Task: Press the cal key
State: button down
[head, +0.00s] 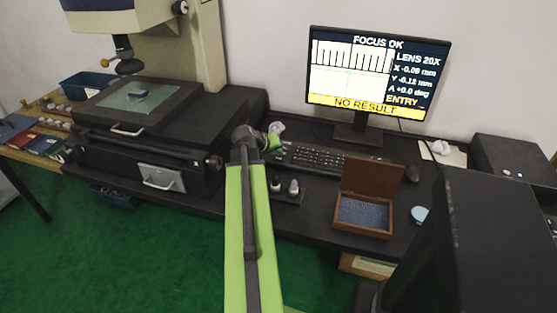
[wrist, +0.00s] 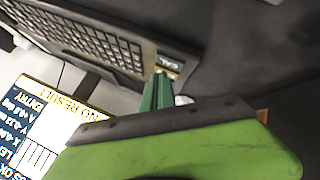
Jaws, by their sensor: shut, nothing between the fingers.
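The black keyboard (head: 325,158) lies on the desk in front of the monitor. In the wrist view the keyboard (wrist: 85,38) runs from upper left to the middle, with the CAL marking (wrist: 168,63) at its near end. A small pale patch beside the marking is partly behind my fingertips. My gripper (wrist: 160,78) is shut and empty, its green fingers pointing at the CAL end. Whether the tips touch the key cannot be told. In the head view my gripper (head: 274,143) is at the keyboard's left end; the cal key cannot be made out there.
The monitor (head: 378,75) reads FOCUS OK and NO RESULT. A small stand with bottles (head: 292,188) is in front of the keyboard. An open brown box (head: 366,200) and a mouse (head: 411,173) are to the right. The measuring machine (head: 150,110) stands at left.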

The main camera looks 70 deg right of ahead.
aim_at(277, 160)
dwell(0.5)
jog(key=shift+f+b, duration=0.4)
jog(key=shift+f+b, duration=0.35)
dwell(0.4)
jog(key=shift+r+p, duration=0.75)
jog(key=shift+r, duration=0.1)
notch_tip(277, 160, up, 5)
jog(key=p, duration=0.5)
jog(key=shift+w, duration=0.1)
dwell(0.3)
